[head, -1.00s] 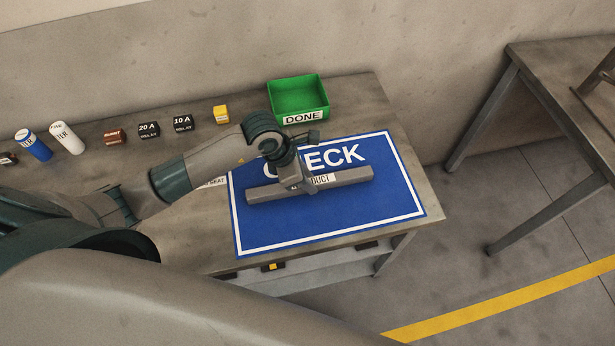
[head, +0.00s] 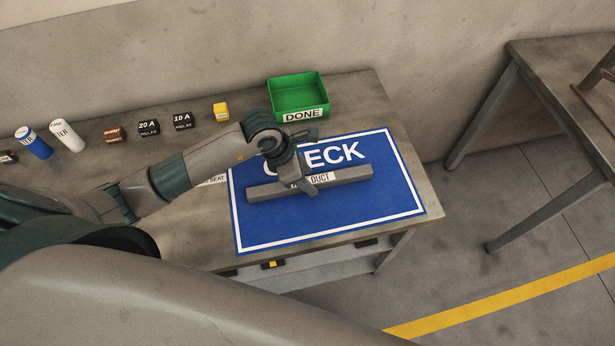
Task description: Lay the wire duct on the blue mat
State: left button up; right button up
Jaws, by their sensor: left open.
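The wire duct (head: 345,176) is a long grey bar with a white label reading DUCT. It lies on the blue mat (head: 290,228), which has a white border and the word CHECK. The duct runs roughly left to right across the middle of the mat and looks flat on it. My left gripper (head: 307,188) is open at the duct's middle, over it from above, and covers part of the label and some letters of CHECK. My right gripper is not in view.
A green bin (head: 299,95) marked DONE stands behind the mat. A yellow block (head: 221,112), relay boxes (head: 183,121), and white (head: 66,136) and blue (head: 34,143) cylinders line the table's back. Another table (head: 545,80) stands at right.

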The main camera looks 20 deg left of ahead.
pick_arm(q)
jog(key=b+v, duration=0.2)
jog(key=v, duration=0.9)
jog(key=shift+r+b, duration=0.25)
jog(key=shift+b, duration=0.1)
jog(key=shift+s+a, duration=0.1)
jog(key=shift+s, duration=0.05)
